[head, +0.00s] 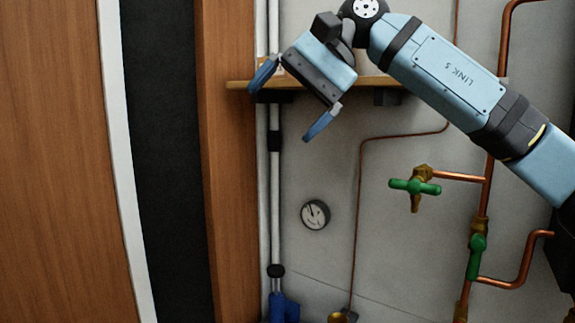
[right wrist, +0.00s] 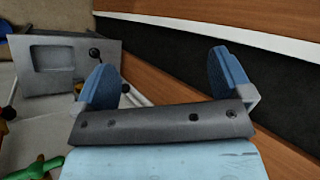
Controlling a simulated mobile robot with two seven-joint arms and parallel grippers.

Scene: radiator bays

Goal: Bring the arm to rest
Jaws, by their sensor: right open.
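My right gripper (head: 292,103) shows at the upper middle of the head view, at the end of my light-blue arm, which comes in from the right. Its two blue fingers are spread apart with nothing between them. In the head view it hangs in front of a narrow wooden shelf and hides part of it. In the right wrist view the open fingers (right wrist: 165,82) point away from the camera, with wood and a grey panel beyond. My left gripper is in neither view.
The wooden shelf (head: 377,82) crosses the wall. Below are a round gauge (head: 315,214), a green-handled valve (head: 415,187), a second green handle (head: 477,257) and copper pipes (head: 460,177). A wooden post (head: 230,190) stands left. A grey panel (right wrist: 62,62) shows in the right wrist view.

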